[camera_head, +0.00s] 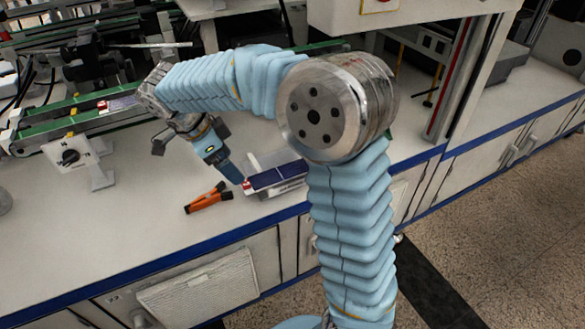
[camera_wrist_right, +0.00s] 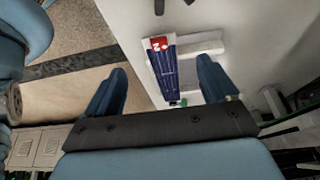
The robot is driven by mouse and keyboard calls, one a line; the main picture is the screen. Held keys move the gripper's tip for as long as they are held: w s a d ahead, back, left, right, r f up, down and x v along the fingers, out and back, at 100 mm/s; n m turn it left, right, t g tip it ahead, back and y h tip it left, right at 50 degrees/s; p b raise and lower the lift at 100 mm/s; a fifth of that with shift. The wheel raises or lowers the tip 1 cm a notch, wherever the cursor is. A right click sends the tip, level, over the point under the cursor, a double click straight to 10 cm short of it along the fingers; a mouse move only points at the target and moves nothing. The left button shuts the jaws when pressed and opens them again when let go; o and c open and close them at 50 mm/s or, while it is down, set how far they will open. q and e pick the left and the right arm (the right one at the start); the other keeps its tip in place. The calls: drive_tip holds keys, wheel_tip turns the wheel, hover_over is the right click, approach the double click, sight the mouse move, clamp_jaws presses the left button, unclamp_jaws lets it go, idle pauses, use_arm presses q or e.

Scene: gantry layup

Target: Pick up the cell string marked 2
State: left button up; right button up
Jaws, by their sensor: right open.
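A dark blue cell string (camera_head: 277,176) with a red tag lies on a pale holder (camera_head: 262,158) near the front of the bench. In the right wrist view the string (camera_wrist_right: 166,76) shows its red tag with a white mark that looks like a turned 2, and the pale holder (camera_wrist_right: 208,44) is under it. My right gripper (camera_head: 234,178) points down just left of the string's tagged end in the head view. In the wrist view my right gripper (camera_wrist_right: 162,72) is open, with the string appearing between its fingers, not held. My left gripper is not in view.
An orange and black hand tool (camera_head: 207,198) lies on the bench left of the holder. A green-edged conveyor (camera_head: 75,118) carries another red-tagged piece (camera_head: 120,104). A grey box with a black knob (camera_head: 70,157) stands before it. The front left bench top is mostly clear.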

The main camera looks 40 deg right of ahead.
sight(248, 182)
drive_tip(key=x, duration=0.7)
drive_tip(key=shift+d+f, duration=0.1)
drive_tip(key=shift+d, duration=0.1)
drive_tip(key=shift+c, duration=0.3)
drive_tip(key=c, duration=1.1)
